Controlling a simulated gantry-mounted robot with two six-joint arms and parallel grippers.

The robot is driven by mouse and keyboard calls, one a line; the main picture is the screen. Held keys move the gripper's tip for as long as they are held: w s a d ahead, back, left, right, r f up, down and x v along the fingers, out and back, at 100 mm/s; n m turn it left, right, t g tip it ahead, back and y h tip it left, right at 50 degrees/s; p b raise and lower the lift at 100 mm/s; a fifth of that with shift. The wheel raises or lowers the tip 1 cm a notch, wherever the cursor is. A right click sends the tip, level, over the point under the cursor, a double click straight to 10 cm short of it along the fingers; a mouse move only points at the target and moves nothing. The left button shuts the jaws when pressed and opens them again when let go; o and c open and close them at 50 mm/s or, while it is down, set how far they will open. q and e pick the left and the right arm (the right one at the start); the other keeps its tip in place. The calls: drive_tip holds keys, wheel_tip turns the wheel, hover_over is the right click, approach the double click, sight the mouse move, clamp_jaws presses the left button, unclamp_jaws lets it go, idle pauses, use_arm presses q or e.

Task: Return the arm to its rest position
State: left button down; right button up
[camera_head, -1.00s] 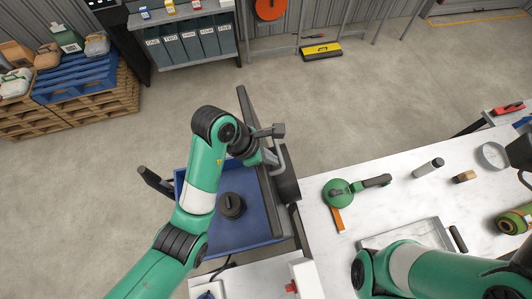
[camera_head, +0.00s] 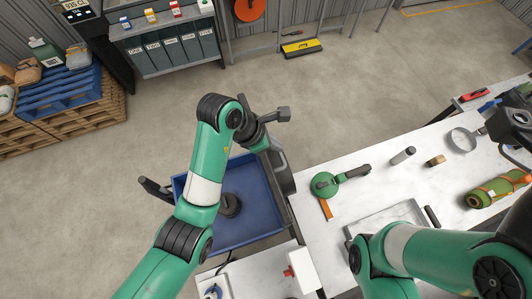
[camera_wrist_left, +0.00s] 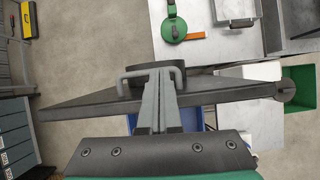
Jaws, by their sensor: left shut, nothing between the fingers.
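My left arm comes in from the lower left of the head view. Its gripper (camera_head: 268,140) is over the floor and the upper right edge of the blue tray (camera_head: 183,190), left of the white bench. In the left wrist view my gripper fingers (camera_wrist_left: 158,100) are pressed together with nothing between them. A long dark grey bar (camera_wrist_left: 80,108) with a looped grey handle (camera_wrist_left: 128,76) lies behind the fingers; whether they touch it cannot be told.
The white bench (camera_head: 375,190) at right carries a green tool (camera_head: 325,184), a grey cylinder (camera_head: 403,155), a round ring (camera_head: 462,139) and a green roll (camera_head: 495,190). A dark round item (camera_head: 229,205) is in the blue tray. Open floor lies beyond.

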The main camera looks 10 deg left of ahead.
use_arm(q)
drive_tip(key=shift+s+a+r, duration=0.1)
drive_tip(key=shift+s+a, duration=0.1)
drive_tip(key=shift+a, duration=0.1)
